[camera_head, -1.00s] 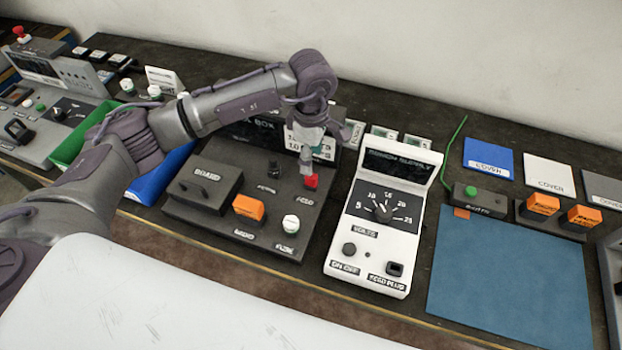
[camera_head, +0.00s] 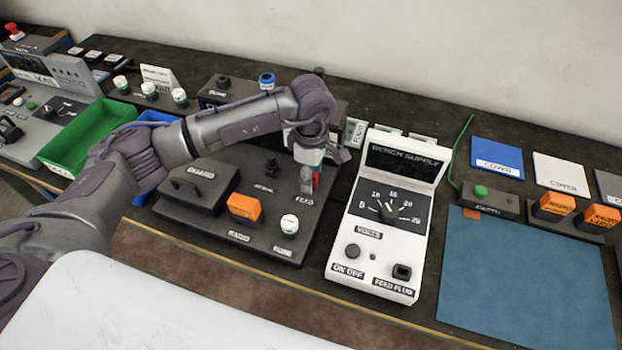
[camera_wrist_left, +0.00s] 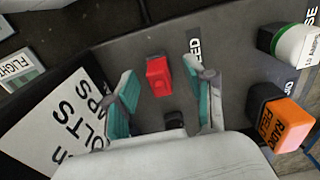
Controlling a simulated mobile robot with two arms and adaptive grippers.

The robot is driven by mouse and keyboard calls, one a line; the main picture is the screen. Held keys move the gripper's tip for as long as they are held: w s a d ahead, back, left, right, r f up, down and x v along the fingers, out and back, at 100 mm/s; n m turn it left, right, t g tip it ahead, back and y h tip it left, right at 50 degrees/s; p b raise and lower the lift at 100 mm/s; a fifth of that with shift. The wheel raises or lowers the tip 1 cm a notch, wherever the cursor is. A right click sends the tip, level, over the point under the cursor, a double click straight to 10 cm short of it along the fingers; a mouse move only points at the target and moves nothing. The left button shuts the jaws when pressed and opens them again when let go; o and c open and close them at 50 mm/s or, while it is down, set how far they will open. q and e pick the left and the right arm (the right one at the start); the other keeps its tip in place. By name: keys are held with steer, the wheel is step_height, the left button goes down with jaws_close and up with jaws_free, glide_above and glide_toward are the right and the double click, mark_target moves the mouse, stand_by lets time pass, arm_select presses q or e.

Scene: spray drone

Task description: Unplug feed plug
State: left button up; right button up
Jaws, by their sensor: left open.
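The red feed plug (camera_head: 316,180) stands by the FEED label on the dark box panel (camera_head: 270,222). It is partly hidden by my left gripper (camera_head: 307,184) in the head view. In the left wrist view the red plug (camera_wrist_left: 158,76) lies between the two teal-padded fingers of my open left gripper (camera_wrist_left: 162,84), with a gap on each side. The bench supply (camera_head: 385,215), white with a volts dial, has a black socket (camera_head: 401,271) marked FEED PLUG. My right gripper is not in view.
On the panel are an orange radio plug (camera_head: 244,207), a white-topped fuse (camera_head: 289,224) and a BOARD block (camera_head: 197,183). A blue mat (camera_head: 525,275) lies clear at right. A green bin (camera_head: 85,137) stands at left.

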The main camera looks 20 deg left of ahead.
arm_select(q)
steer(key=shift+b, duration=0.6)
stand_by(0.8)
jaws_close()
stand_by(0.4)
steer(key=shift+r, duration=0.2)
steer(key=shift+r+p, duration=1.2)
steer(key=shift+r, duration=1.6)
